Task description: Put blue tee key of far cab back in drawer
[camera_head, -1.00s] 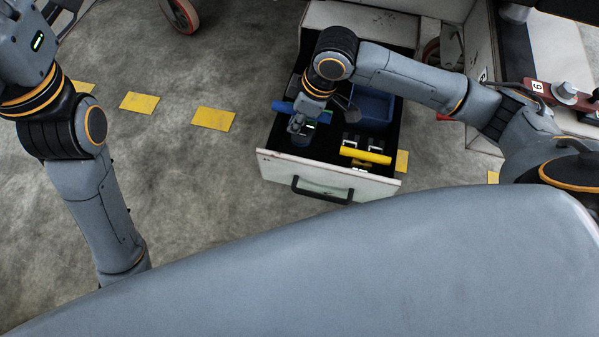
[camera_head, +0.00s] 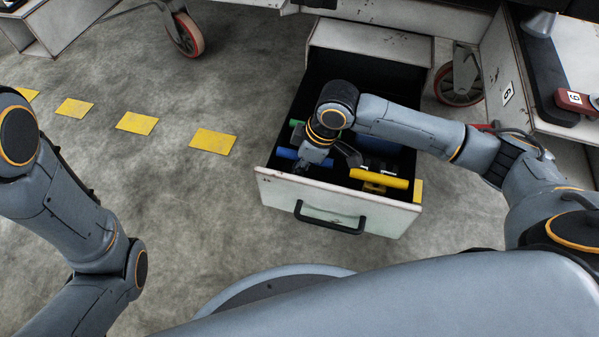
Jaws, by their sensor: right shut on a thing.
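The open drawer (camera_head: 385,214) has a white front with a black handle and a dark inside. My right gripper (camera_head: 311,166) is inside the drawer's outline, near the front left corner, pointing down. It is shut on the blue tee key (camera_head: 287,154), whose blue bar shows to the left of the fingers. The rest of the key is hidden by the gripper, and I cannot tell whether it touches the drawer floor. My left arm shows at the left, but its gripper is out of view.
A yellow-handled tool (camera_head: 378,180) lies at the drawer's front right. A blue bin (camera_head: 378,143) sits behind it, partly covered by my right arm. A green item (camera_head: 297,129) shows at the drawer's left. Caster wheels (camera_head: 459,84) stand beyond. The floor on the left is clear, with yellow dashes.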

